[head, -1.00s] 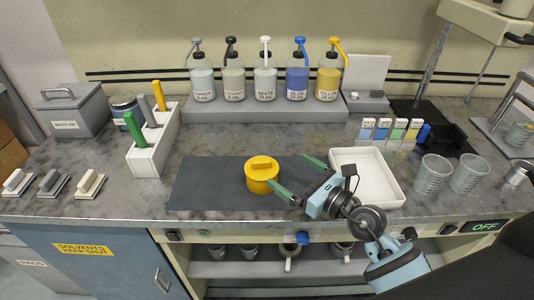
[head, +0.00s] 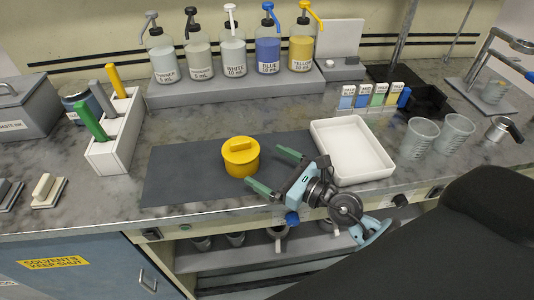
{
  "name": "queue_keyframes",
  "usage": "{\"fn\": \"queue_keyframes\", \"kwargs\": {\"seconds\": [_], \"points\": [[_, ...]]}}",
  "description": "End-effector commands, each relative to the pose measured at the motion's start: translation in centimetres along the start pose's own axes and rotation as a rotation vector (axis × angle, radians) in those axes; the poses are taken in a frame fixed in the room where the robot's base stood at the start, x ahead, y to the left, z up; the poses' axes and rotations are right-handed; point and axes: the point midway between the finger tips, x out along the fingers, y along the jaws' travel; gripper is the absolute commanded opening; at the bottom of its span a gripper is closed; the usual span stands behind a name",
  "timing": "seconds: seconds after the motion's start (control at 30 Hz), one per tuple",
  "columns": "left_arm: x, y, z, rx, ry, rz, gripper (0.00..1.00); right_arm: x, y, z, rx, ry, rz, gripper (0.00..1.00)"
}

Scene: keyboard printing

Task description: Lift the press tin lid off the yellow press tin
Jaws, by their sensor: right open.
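The yellow press tin (head: 241,166) stands upright on the dark grey mat (head: 185,177). Its yellow lid (head: 240,147), with a raised bar handle, sits on top of it. My right gripper (head: 268,169) is open, with its two green fingers apart and pointing left toward the tin. The near finger is close to the tin's lower right side, and the far finger is beyond the tin to the right. Nothing is between the fingers. My left gripper is not in view.
A white tray (head: 352,150) lies just right of my right gripper. Pump bottles (head: 232,57) stand on a grey riser behind. A white holder (head: 116,140) with coloured-handled tools is on the left. Clear cups (head: 418,138) stand at the right. The mat left of the tin is clear.

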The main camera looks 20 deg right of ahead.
Motion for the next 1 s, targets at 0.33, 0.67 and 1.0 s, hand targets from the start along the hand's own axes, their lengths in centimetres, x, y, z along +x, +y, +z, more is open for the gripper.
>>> {"fn": "queue_keyframes", "kwargs": {"seconds": [0.33, 0.67, 1.0], "points": [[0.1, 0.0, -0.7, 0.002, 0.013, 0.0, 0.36, 5.0, 0.0, -0.7, 0.0, -0.002, -0.001, 1.0], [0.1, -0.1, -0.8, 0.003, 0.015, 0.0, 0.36, 7.4, 0.0, -0.8, 0.0, 0.0, 0.0, 1.0], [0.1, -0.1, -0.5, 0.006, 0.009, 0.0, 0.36, 7.5, 0.0, -0.8, 0.0, 0.0, 0.0, 0.92]]}}
